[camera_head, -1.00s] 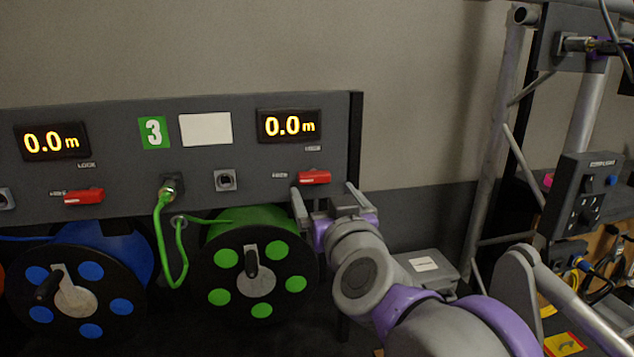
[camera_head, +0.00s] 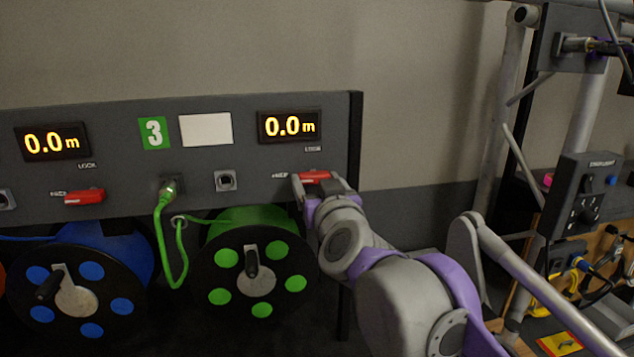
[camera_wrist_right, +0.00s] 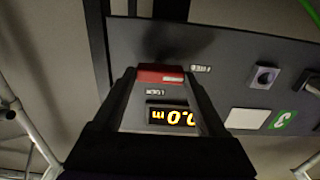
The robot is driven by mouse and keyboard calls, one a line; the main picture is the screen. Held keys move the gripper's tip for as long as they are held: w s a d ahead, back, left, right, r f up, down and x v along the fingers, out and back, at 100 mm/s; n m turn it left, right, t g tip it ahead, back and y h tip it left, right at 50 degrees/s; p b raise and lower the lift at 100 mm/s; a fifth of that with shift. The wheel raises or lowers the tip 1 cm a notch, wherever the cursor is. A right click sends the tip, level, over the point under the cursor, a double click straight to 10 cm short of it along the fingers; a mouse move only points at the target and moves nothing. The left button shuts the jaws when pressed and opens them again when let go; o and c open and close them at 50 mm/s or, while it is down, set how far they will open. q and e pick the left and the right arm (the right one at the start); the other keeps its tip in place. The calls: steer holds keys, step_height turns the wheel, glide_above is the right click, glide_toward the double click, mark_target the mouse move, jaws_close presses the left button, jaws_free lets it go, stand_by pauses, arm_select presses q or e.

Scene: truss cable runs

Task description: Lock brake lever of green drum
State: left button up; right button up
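The green drum (camera_head: 236,222) hangs under the grey panel, with green discs on its black flange and a crank handle. Its red brake lever (camera_head: 314,176) is on the panel above and right of it, lying roughly horizontal. A LOCK label (camera_head: 313,149) is above the lever. My right gripper (camera_head: 320,182) is at the lever with its fingers apart. In the wrist view the red lever (camera_wrist_right: 160,74) shows between the two finger tips of the right gripper (camera_wrist_right: 160,82); I cannot tell whether they touch it. My left gripper is not in view.
A blue drum (camera_head: 105,240) with its own red lever (camera_head: 84,197) is to the left. A green cable (camera_head: 160,235) runs from a panel socket to the green drum. The display (camera_head: 289,126) reads 0.0 m. A metal truss (camera_head: 492,140) stands at the right.

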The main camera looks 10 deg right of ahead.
steer(key=c, duration=0.5)
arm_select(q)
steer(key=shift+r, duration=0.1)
arm_select(e)
steer(key=m+p, duration=0.2)
steer(key=m, duration=0.1)
steer(key=shift+r, duration=0.2)
steer(key=m+p, duration=0.3)
steer(key=m, duration=0.1)
steer(key=shift+d+m, duration=0.1)
steer(key=shift+m, duration=0.2)
steer(key=m+p, duration=0.3)
steer(key=m, duration=0.3)
steer(key=shift+d+r, duration=0.1)
arm_select(q)
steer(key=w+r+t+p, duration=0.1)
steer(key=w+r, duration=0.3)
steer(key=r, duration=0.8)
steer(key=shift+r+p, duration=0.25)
steer(key=shift+p, duration=0.2)
arm_select(e)
steer(key=shift+d+m, duration=0.1)
steer(key=shift+m, duration=2)
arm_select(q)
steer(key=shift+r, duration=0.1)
arm_select(e)
steer(key=shift+f, duration=0.2)
